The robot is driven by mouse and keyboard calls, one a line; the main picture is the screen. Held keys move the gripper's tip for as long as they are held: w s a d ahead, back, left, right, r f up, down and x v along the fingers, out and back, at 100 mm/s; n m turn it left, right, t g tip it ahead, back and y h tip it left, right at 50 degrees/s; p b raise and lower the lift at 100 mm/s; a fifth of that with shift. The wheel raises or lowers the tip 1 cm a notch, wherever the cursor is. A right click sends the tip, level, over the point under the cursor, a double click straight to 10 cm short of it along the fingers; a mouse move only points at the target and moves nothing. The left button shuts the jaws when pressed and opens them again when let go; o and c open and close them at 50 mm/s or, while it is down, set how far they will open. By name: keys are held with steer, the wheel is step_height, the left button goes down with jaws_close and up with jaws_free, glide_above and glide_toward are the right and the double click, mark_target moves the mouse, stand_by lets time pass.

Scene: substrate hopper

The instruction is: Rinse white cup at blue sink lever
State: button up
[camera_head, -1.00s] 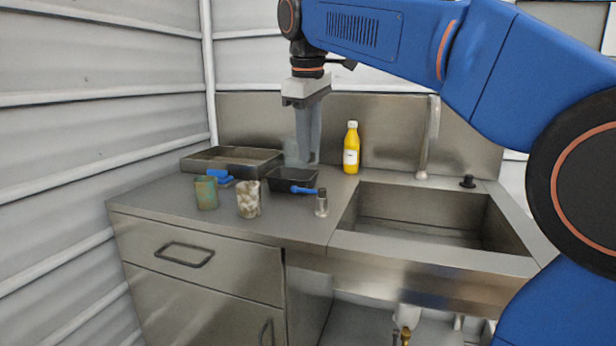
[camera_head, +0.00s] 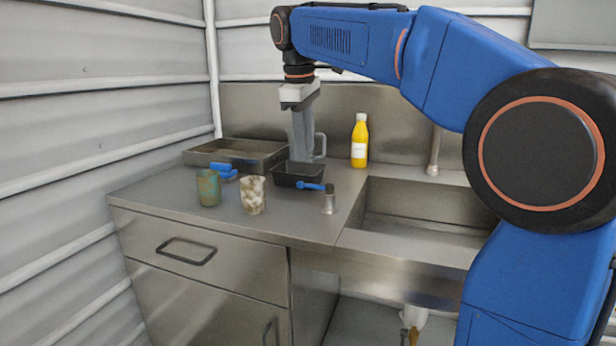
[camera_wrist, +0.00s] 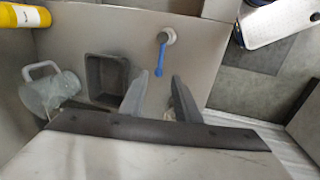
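The white cup (camera_head: 253,196), mottled with brown stains, stands upright near the counter's front edge in the head view. The blue lever (camera_head: 312,186) sits on a short metal post (camera_head: 328,203) right of the cup; it also shows in the wrist view (camera_wrist: 160,62). My gripper (camera_head: 304,155) points down above the back of the counter, behind the lever and apart from the cup. In the wrist view its two fingers (camera_wrist: 155,90) are spread with nothing clearly held between them. The cup is not clearly visible there; the fingers and gripper body hide part of the counter.
A black tray (camera_head: 286,176) lies close below my gripper, and a translucent jug (camera_head: 320,146) stands behind it. A green-brown cup (camera_head: 208,188) stands left of the white cup. A metal pan (camera_head: 204,158), yellow bottle (camera_head: 360,142) and sink basin (camera_head: 400,236) surround them.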

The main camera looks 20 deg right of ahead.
mark_target(308, 186)
steer(key=f, duration=0.3)
steer(key=w+f, duration=0.1)
steer(key=f, duration=0.2)
steer(key=d+f, duration=0.1)
steer(key=f, duration=0.2)
steer(key=shift+w+f, duration=0.15)
steer(key=shift+w, duration=0.1)
steer(key=shift+c, duration=0.3)
jaws_close()
